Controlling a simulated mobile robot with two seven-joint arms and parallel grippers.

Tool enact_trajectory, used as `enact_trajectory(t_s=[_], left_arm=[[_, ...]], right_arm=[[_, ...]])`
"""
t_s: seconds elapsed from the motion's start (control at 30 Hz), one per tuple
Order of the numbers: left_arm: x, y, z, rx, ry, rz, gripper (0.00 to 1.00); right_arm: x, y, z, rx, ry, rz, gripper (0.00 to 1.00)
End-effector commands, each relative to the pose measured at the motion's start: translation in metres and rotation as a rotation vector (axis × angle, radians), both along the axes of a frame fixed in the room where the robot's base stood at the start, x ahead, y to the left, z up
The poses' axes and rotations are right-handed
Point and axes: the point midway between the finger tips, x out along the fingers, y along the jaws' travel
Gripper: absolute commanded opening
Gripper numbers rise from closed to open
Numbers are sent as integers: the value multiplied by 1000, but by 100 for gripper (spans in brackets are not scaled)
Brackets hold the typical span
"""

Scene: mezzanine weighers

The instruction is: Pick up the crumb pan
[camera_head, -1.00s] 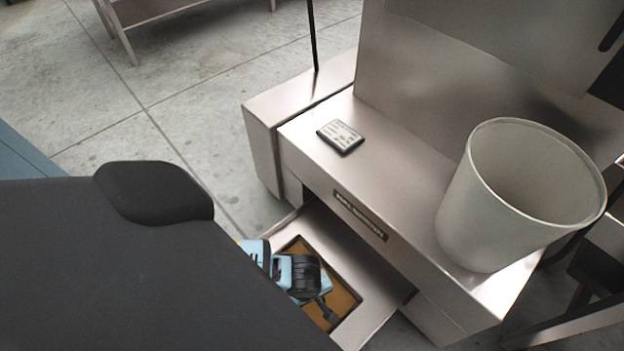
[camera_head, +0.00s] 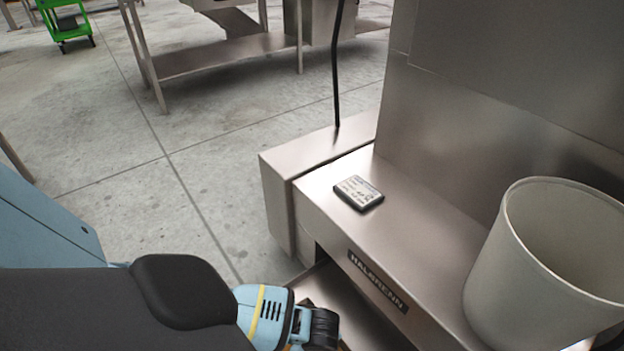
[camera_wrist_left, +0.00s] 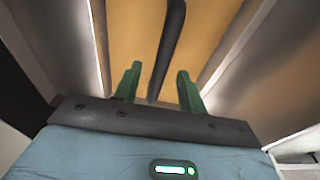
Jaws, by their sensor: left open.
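The crumb pan appears as an amber-yellow floor (camera_wrist_left: 215,30) in the left wrist view, between pale metal side walls. A dark bar (camera_wrist_left: 172,35), which looks like its handle, runs lengthwise over it. My left gripper (camera_wrist_left: 158,80) is open, with one green finger on each side of the bar and a visible gap to both. I cannot tell how deep the fingers reach. In the head view, my left wrist hides most of the pan, and the fingers do not show. My right gripper is not in view.
The steel weigher (camera_head: 410,235) stands on the right with a nameplate on its front. A metal bench (camera_head: 215,55) and green cart (camera_head: 68,25) are farther back. Open floor (camera_head: 150,190) lies left.

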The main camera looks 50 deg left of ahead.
Motion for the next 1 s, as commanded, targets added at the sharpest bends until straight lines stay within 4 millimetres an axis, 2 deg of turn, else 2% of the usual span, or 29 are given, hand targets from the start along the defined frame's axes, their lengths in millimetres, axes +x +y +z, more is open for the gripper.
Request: enact_trajectory(t_s=[0.4, 0.73, 1.0], left_arm=[[0, 8, -47, 2, 3, -1, 41], [0, 8, -50, 0, 0, 0, 41], [0, 8, -50, 0, 0, -1, 7]], right_arm=[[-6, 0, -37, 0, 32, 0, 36], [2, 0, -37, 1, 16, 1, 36], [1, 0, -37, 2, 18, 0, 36]])
